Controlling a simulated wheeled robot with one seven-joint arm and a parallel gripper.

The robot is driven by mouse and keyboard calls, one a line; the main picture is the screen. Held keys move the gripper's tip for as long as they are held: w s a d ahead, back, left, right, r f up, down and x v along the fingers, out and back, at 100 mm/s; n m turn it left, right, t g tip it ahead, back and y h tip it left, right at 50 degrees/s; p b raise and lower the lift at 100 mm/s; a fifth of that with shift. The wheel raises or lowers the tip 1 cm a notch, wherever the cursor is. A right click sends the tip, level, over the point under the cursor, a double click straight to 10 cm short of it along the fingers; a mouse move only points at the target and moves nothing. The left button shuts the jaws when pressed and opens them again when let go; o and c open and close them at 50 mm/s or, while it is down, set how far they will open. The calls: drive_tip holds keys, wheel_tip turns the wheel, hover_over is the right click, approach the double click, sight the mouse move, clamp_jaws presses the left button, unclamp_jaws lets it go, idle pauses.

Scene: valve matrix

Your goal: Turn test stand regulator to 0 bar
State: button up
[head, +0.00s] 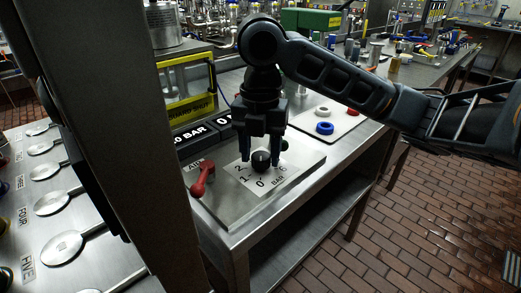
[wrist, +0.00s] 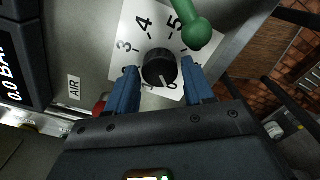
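The regulator is a round black knob (head: 261,161) on a white dial plate with numbers and the word BAR, set on a metal panel. My gripper (head: 262,158) points down over it, one finger on each side. In the wrist view the knob (wrist: 160,67) sits between the two blue fingertips (wrist: 159,68), which are open, with a narrow gap on each side. The knob's white mark points toward the wrist, near a partly hidden numeral that looks like 0. A dark display (wrist: 14,72) beside the panel reads 0.0 BAR.
A red lever (head: 203,178) stands left of the dial, near an AIR label. A green ball-ended handle (wrist: 196,32) is close to the right fingertip in the wrist view. A white tray (head: 341,118) with a blue ring and other rings lies behind.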

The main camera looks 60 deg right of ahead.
sight(261, 156)
drive_tip(key=shift+r+p, duration=0.5)
drive_tip(key=shift+r, duration=3.4)
